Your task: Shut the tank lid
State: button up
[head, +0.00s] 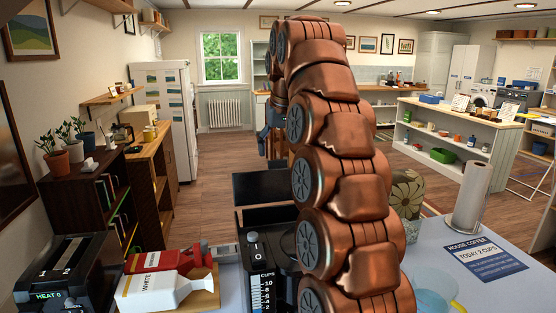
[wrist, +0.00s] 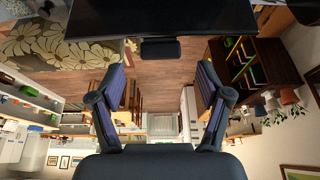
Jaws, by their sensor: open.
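The coffee maker (head: 285,245) stands on the counter, with a cups scale on its front and much of it hidden behind my arm. Its black tank lid (head: 262,187) appears raised, standing up at the back of the machine. In the wrist view, a broad dark panel that looks like the lid (wrist: 160,15) fills the top, with a small tab (wrist: 160,48) at its edge. My gripper (wrist: 161,82) is open and empty, its two fingers wide apart and clear of the panel. In the head view, its bluish end shows partly beside my arm, above and beyond the lid.
A clear jug (head: 432,290) stands at front right. Open floor lies beyond the counter.

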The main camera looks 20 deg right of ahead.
aim_at(278, 164)
jog(key=shift+p+x, duration=0.35)
jog(key=shift+x, duration=1.5)
jog(key=shift+c, duration=0.4)
grip_shut()
